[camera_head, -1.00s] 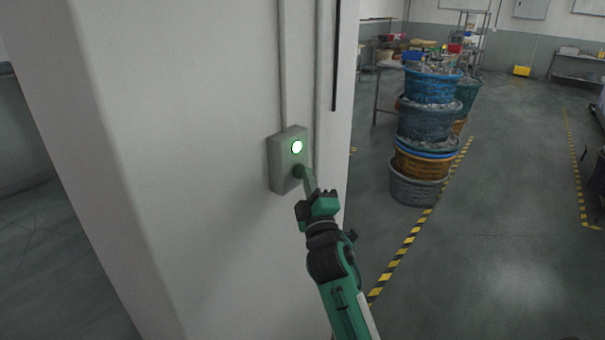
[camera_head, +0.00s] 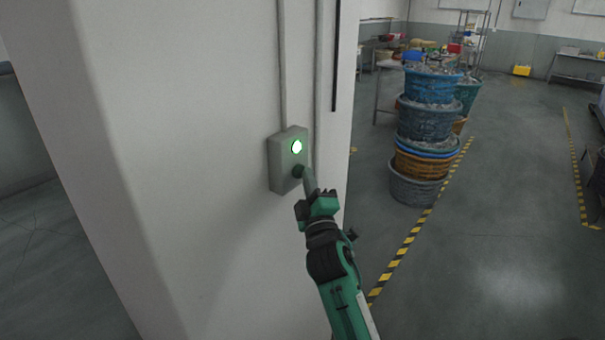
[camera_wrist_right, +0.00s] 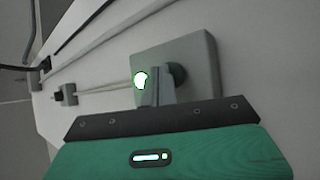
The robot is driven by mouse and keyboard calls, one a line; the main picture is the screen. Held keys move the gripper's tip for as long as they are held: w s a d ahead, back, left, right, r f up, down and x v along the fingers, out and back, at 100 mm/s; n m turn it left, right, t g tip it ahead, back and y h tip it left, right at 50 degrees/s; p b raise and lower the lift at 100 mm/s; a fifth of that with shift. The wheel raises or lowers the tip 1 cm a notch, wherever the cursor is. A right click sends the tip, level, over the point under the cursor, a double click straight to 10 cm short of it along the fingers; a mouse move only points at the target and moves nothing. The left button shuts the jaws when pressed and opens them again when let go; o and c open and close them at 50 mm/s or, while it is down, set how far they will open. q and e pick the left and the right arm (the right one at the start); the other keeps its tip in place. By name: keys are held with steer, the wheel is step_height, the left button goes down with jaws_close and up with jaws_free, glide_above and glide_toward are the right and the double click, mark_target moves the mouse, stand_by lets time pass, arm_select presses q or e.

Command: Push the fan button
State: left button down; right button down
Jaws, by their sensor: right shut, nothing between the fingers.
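A grey control box (camera_head: 281,164) is mounted on the white pillar. It carries a bright green-rimmed button (camera_head: 297,147) at the top and a dark round button (camera_head: 298,171) below it. My right gripper (camera_head: 307,176) is shut and empty, its fingertips at the dark button, overlapping its edge; I cannot tell whether they touch it. In the right wrist view the box (camera_wrist_right: 199,50), the lit button (camera_wrist_right: 140,80) and the dark button (camera_wrist_right: 177,74) show beyond the shut fingers (camera_wrist_right: 157,85). My left gripper is not in view.
The white pillar (camera_head: 190,150) fills the left and middle, with conduits running up from the box. Stacked blue and orange tubs (camera_head: 425,125) stand on the floor to the right. Yellow-black tape (camera_head: 405,250) marks the floor, which is open at the right.

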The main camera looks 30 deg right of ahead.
steer(key=shift+w+a, duration=0.1)
steer(key=shift+w, duration=0.2)
steer(key=shift+s, duration=0.2)
stand_by(0.4)
steer(key=s+d+p, duration=0.1)
steer(key=s+d, duration=0.1)
steer(key=s, duration=0.3)
steer(key=shift+s+d, duration=0.15)
steer(key=shift+s, duration=0.15)
stand_by(0.5)
